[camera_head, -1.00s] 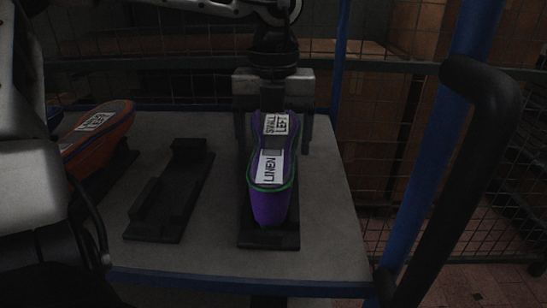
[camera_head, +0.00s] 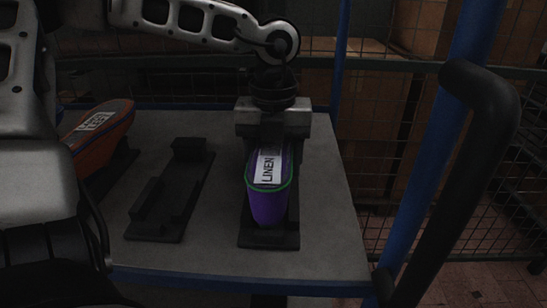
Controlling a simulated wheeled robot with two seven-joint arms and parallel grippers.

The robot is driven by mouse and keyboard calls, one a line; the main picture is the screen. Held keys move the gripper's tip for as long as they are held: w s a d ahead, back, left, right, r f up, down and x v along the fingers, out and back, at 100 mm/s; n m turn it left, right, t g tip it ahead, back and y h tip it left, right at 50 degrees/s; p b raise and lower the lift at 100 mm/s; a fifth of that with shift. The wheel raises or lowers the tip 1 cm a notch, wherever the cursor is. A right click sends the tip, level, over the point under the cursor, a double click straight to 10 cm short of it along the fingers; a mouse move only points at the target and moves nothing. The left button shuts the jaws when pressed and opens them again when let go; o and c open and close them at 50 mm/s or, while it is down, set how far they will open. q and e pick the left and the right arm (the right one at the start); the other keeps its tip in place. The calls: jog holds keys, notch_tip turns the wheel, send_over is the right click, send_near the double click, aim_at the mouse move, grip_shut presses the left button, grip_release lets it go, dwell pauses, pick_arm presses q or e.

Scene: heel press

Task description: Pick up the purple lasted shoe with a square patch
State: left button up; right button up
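The purple lasted shoe (camera_head: 268,207) has a green edge line and stands on a black stand at the right of the table. My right gripper is not in view.
An orange shoe (camera_head: 97,137) with a white label sits on another stand at the left, partly behind my arm. An empty black stand (camera_head: 172,190) lies between the shoes on the grey table (camera_head: 330,215). A blue post (camera_head: 440,150) and black handle (camera_head: 493,120) rise at the right.

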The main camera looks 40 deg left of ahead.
pick_arm(q)
jog(key=shift+r, duration=0.2)
notch_tip(320, 180, up, 10)
jog(key=shift+f, duration=0.2)
jog(key=shift+c, duration=1.2)
jog(key=shift+r, duration=0.1)
